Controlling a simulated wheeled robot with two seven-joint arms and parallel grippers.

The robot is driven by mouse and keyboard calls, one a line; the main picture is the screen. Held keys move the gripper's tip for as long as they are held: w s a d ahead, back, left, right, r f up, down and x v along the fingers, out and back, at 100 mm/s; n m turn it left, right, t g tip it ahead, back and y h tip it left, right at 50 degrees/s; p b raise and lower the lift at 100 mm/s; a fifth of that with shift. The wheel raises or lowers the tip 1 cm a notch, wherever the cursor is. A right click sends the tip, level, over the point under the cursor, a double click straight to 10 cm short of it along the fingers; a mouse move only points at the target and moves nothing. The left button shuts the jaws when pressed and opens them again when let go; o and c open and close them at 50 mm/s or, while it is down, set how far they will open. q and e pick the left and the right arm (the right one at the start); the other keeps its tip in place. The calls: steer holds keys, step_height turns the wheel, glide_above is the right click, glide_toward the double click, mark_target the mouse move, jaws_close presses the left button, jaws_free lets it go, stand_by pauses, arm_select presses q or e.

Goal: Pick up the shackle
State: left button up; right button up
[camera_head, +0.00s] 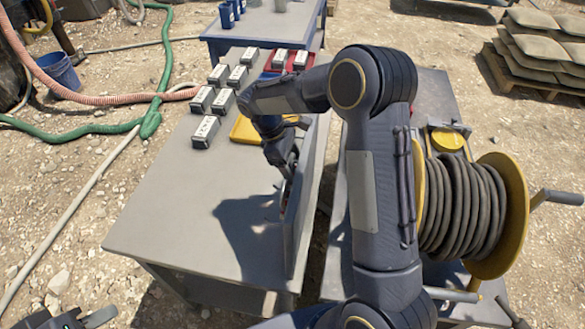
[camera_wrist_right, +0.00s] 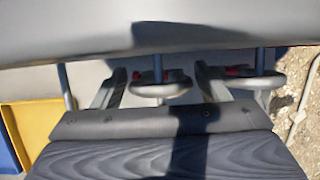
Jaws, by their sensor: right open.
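My right arm reaches over the table. Its gripper (camera_head: 288,178) points down beside an upright grey panel (camera_head: 299,220) at the table's right edge. In the right wrist view the two fingers of that gripper (camera_wrist_right: 162,82) stand apart, on either side of a grey rounded peg end (camera_wrist_right: 160,88). Small red bits (camera_wrist_right: 136,74) show behind the peg ends and may be part of a shackle; its outline is mostly hidden. A second peg end (camera_wrist_right: 253,81) is to the right. My left gripper (camera_head: 90,318) shows only partly at the lower left corner, away from the table.
Several labelled grey boxes (camera_head: 206,131) and a yellow tray (camera_head: 246,130) are at the table's (camera_head: 165,215) far end. A cable reel (camera_head: 465,205) stands to the right. The table's near left is clear. Hoses (camera_head: 165,75) lie on the gravel.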

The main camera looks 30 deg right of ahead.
steer(key=shift+x, duration=0.9)
steer(key=shift+a, duration=0.1)
steer(key=shift+c, duration=0.3)
steer(key=c, duration=0.8)
steer(key=shift+o, duration=0.2)
steer(key=shift+r, duration=0.15)
steer(key=shift+w+r+b, duration=0.1)
steer(key=shift+r+b, duration=0.2)
steer(key=shift+r, duration=0.3)
steer(key=shift+b+v, duration=0.4)
steer(key=shift+v, duration=0.55)
steer(key=w+a+b, duration=0.2)
steer(key=w+a, duration=0.8)
steer(key=a, duration=0.3)
steer(key=shift+w+a, duration=0.3)
